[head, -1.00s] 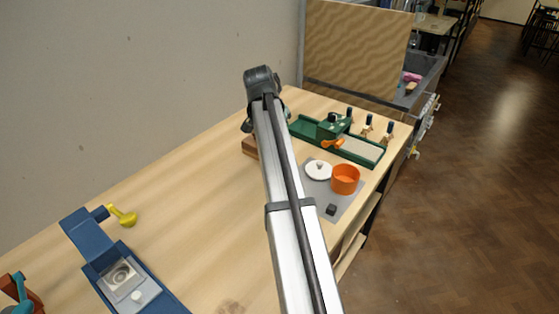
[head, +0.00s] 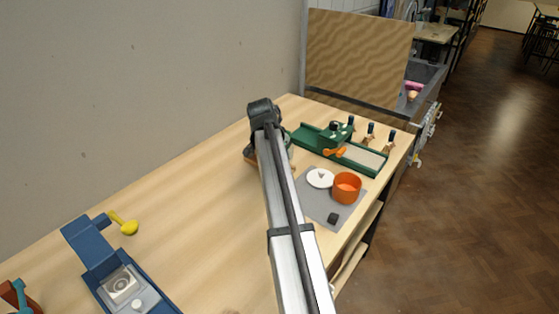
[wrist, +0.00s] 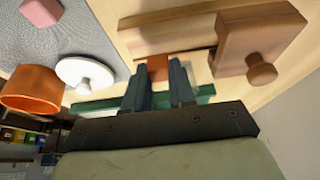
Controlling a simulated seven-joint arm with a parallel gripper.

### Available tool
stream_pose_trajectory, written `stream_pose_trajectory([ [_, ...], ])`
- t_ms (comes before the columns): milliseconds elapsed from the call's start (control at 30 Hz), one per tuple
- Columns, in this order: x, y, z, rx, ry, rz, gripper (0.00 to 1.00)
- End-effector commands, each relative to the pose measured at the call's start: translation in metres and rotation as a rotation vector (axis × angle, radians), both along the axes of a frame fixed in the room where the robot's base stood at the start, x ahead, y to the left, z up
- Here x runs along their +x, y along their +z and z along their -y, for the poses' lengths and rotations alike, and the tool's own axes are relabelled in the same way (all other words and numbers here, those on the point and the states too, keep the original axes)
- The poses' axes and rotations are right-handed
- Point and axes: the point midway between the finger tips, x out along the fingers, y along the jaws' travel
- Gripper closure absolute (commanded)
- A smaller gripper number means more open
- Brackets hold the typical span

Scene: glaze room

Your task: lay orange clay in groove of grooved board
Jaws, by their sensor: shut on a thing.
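My gripper (wrist: 160,88) is shut on a small orange-brown piece of clay (wrist: 157,67), seen between the fingertips in the wrist view. A brown wooden board (wrist: 165,32), likely the grooved board, lies just beyond the fingertips, with a wooden block and round knob (wrist: 261,70) at its right end. I cannot make out the groove, nor whether the clay touches the board. In the head view my arm hides the gripper, the clay and most of the board.
A grey mat (head: 312,200) holds an orange pot (head: 347,188), a white knobbed lid (head: 320,178) and a small dark block (head: 333,218). A green tray-like device (head: 372,166) stands behind.

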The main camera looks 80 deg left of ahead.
Motion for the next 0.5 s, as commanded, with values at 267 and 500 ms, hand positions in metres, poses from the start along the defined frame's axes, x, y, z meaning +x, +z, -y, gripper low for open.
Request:
stream_pose_trajectory([
  [267,0.0,-0.023,0.0,0.0,0.0,0.0,1.0],
  [500,0.0,-0.023,0.0,-0.001,0.0,0.001,1.0],
])
